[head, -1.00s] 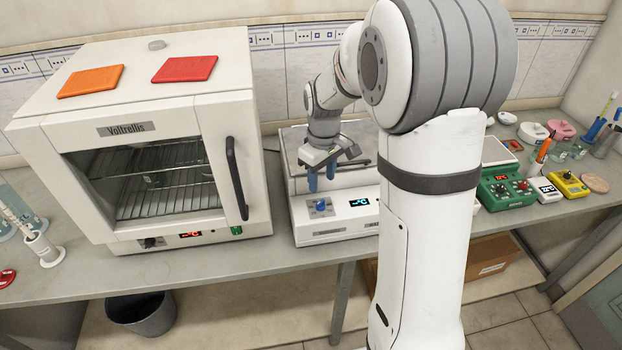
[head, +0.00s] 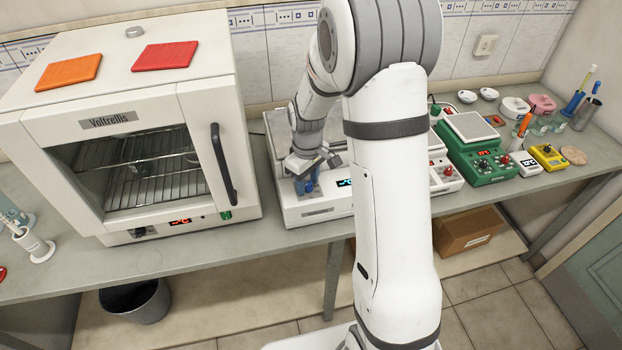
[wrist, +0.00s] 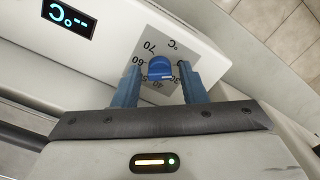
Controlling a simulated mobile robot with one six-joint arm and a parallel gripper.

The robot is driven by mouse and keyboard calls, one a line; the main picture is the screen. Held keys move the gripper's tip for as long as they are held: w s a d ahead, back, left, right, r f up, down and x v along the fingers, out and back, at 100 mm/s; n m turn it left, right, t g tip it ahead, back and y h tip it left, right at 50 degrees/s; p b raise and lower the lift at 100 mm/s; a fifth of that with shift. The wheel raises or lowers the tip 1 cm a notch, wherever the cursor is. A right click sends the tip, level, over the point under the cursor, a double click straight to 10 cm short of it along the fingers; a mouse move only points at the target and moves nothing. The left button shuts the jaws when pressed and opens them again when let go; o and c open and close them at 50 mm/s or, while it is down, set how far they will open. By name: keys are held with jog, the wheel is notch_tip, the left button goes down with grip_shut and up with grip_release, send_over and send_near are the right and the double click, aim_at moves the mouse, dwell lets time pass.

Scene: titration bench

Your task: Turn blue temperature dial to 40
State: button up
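The blue temperature dial (wrist: 161,68) is on the front of a white device (head: 318,207), on a grey plate with black numbers around it. In the wrist view 70, 60, 50 and 40 can be made out, partly upside down. I cannot tell which number its pointer faces. My gripper (wrist: 160,84) is open, with one blue finger on each side of the dial. A gap shows between the dial and each finger. In the head view my gripper (head: 306,182) is down at the device's front, largely hiding the dial. The device's display (wrist: 68,18) reads dashes and °C.
A white oven (head: 120,130) stands close on the left, with a black door handle (head: 223,165). A green instrument (head: 483,165) and several small devices stand to the right. The bench front edge lies just before the device. A bin (head: 135,300) is below.

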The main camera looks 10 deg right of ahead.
jog(key=c, duration=0.7)
jog(key=shift+d, duration=0.3)
jog(key=shift+a, duration=0.25)
grip_shut()
jog(key=shift+r, duration=0.1)
jog(key=shift+w+m+b, duration=0.15)
jog(key=shift+m+b, duration=0.2)
jog(key=shift+m, duration=0.15)
